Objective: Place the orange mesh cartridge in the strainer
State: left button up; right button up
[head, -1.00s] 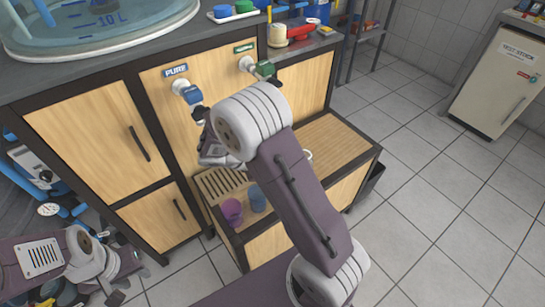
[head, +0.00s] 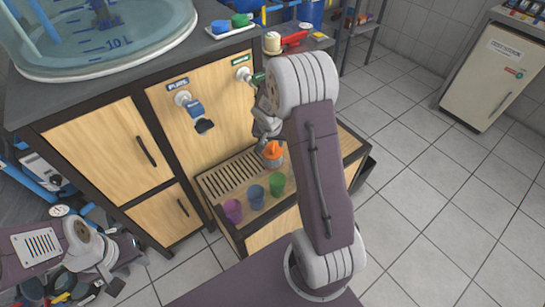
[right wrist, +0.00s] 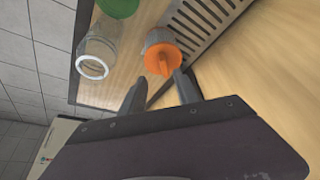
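The orange mesh cartridge (head: 272,153) stands on the wooden shelf beside the slotted grate, with an orange top over a grey body. In the right wrist view the cartridge (right wrist: 160,52) is just beyond my right fingertips. My right gripper (right wrist: 158,86) is open, its fingers apart and empty, pointing at the orange top. In the head view the right gripper (head: 268,136) is close above the cartridge, partly hidden by my arm. My left gripper (head: 108,280) is at the lower left, away from the shelf; its fingers are unclear. I cannot identify the strainer with certainty.
Purple (head: 232,210), blue (head: 256,197) and green (head: 277,184) cups stand along the shelf front. The slotted grate (head: 228,176) lies behind them. A clear jar with a white rim (right wrist: 93,66) stands near the cartridge. Taps (head: 190,103) project from the cabinet above.

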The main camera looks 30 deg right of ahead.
aim_at(272, 146)
jog(key=x, duration=0.3)
jog(key=w+x, duration=0.1)
jog(key=x, duration=0.2)
jog(key=shift+a+r, duration=0.1)
jog(key=shift+r, duration=0.05)
jog(key=shift+c, duration=0.4)
grip_shut()
dwell(0.9)
